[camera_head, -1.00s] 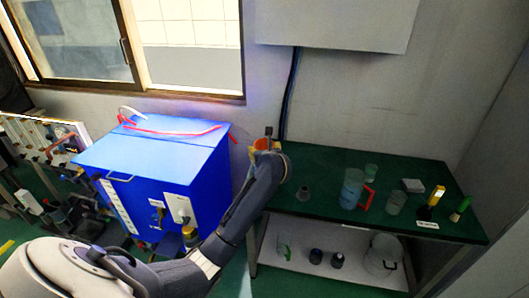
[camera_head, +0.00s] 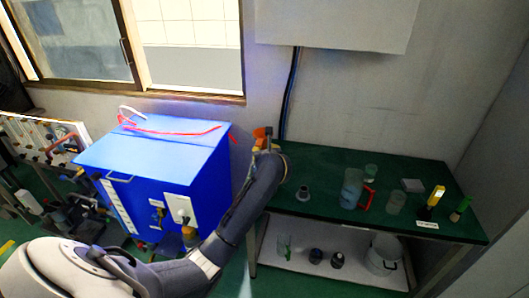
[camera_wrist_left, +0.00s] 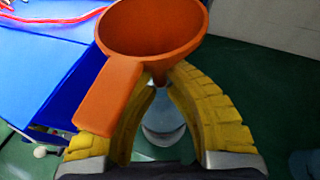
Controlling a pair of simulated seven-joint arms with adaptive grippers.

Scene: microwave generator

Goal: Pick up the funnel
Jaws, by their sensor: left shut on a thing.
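The orange funnel (camera_wrist_left: 150,28) fills the top of the left wrist view, its wide mouth facing up and a flat orange tab (camera_wrist_left: 108,98) at its left. The yellow fingers of my left gripper (camera_wrist_left: 164,76) are closed around its narrow stem. In the head view, the funnel (camera_head: 259,133) shows as a small orange patch at the end of my left arm, over the table's back left corner; the arm partly hides it and my left gripper (camera_head: 267,143). A clear glass vessel (camera_wrist_left: 163,126) shows below the stem, between the fingers. My right gripper is not seen.
A blue box (camera_head: 170,165) stands left. A white panel (camera_head: 340,22) hangs above.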

